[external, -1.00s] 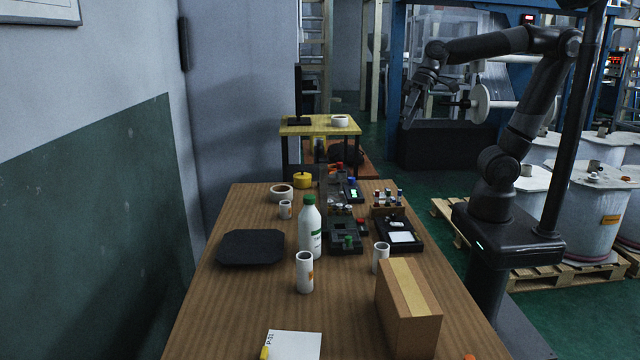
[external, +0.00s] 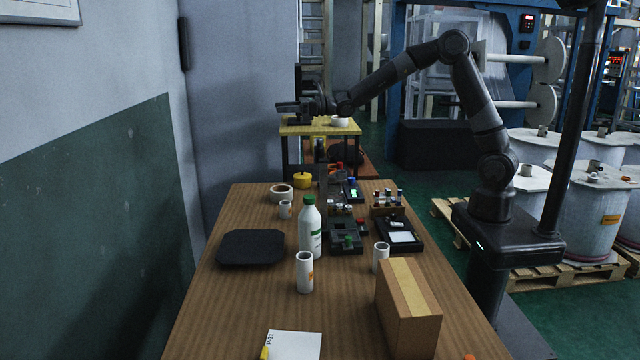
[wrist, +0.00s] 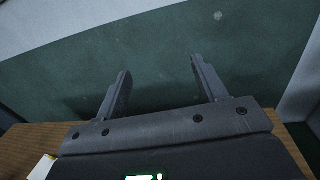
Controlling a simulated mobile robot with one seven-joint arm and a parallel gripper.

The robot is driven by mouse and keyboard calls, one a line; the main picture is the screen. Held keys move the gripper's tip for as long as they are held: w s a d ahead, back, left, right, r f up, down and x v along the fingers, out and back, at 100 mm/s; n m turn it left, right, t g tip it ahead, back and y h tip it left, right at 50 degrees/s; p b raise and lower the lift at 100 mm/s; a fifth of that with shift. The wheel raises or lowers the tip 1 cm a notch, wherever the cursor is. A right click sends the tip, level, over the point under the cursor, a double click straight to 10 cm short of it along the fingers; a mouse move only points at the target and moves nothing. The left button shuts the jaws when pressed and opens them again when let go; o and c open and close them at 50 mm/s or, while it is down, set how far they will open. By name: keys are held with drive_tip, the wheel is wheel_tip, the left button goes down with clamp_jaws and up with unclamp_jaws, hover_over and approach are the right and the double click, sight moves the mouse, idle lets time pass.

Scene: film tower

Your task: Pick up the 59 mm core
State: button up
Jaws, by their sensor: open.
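Three white tube-shaped cores stand upright on the wooden table: a tall one in front (external: 304,272), one at the right (external: 380,257) and a small one further back (external: 285,209). I cannot read sizes, so I cannot tell which is 59 mm. My gripper (external: 282,107) is raised well above the table, pointing left and apart from all the cores. In the wrist view my gripper (wrist: 160,78) is open and empty, its fingers facing the green wall; no core shows there.
A white bottle (external: 309,232) stands close behind the front core. A cardboard box (external: 408,310) stands beside the right core. A black tray (external: 251,248), a tape roll (external: 281,192), a yellow round item (external: 303,180) and devices surround them. The front left table is mostly clear.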

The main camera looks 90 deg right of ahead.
sight(285, 207)
wheel_tip(285, 207, down, 32)
drive_tip(key=shift+r, duration=0.1)
wheel_tip(285, 207, down, 4)
drive_tip(key=shift+r, duration=0.1)
drive_tip(key=shift+w+a, duration=0.15)
drive_tip(key=shift+w, duration=1.35)
drive_tip(key=c, duration=1.1)
drive_tip(key=shift+r, duration=0.15)
drive_tip(key=shift+c, duration=0.2)
